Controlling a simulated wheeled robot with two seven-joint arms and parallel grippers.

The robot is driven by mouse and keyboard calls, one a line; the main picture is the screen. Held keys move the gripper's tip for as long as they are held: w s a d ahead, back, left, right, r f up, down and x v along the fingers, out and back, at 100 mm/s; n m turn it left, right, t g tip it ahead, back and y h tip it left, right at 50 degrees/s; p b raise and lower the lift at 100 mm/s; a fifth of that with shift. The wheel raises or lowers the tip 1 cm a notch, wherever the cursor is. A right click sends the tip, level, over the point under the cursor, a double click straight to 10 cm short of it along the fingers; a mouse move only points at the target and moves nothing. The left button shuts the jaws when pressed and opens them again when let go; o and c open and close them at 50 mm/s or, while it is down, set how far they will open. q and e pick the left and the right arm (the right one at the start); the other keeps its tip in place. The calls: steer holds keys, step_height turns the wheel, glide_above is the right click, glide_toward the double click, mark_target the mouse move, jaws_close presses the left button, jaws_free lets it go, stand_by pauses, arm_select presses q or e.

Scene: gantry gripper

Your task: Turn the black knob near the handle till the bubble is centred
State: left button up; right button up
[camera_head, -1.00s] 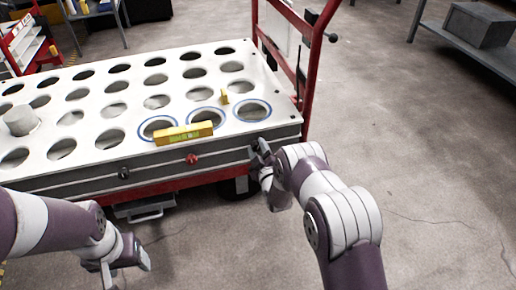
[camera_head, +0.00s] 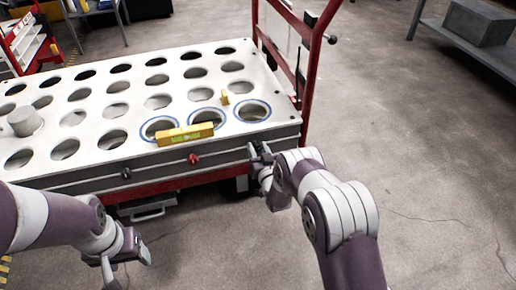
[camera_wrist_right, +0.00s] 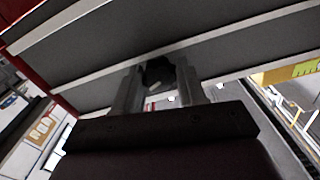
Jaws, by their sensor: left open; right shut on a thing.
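A white cart top with round holes (camera_head: 85,128) carries a yellow spirit level (camera_head: 172,137) near its front edge. The level's bubble is too small to read. My right gripper (camera_head: 259,150) is at the cart's front side near the red handle. In the right wrist view its fingers (camera_wrist_right: 157,85) are shut on a black knob (camera_wrist_right: 156,71) on the grey side. In the head view that knob is hidden by the gripper. My left gripper (camera_head: 126,266) is open and empty, low in front of the cart, apart from it.
A red knob (camera_head: 193,159) and another black knob (camera_head: 126,173) sit along the cart's front side. A small yellow piece (camera_head: 225,98) and a grey cylinder (camera_head: 25,122) stand on top. The red handle frame (camera_head: 312,75) rises at the right. Floor to the right is clear.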

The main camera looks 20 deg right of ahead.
steer(key=m+p, duration=0.1)
steer(key=m, duration=0.5)
steer(key=shift+f, duration=0.1)
steer(key=shift+s+m, duration=0.1)
steer(key=shift+m, duration=0.3)
stand_by(0.3)
steer(key=o, duration=1)
steer(key=shift+o, duration=0.2)
steer(key=shift+s, duration=0.1)
steer(key=s+p, duration=0.6)
steer(key=s, duration=0.6)
steer(key=shift+s+d, duration=0.2)
steer(key=shift+d, duration=0.05)
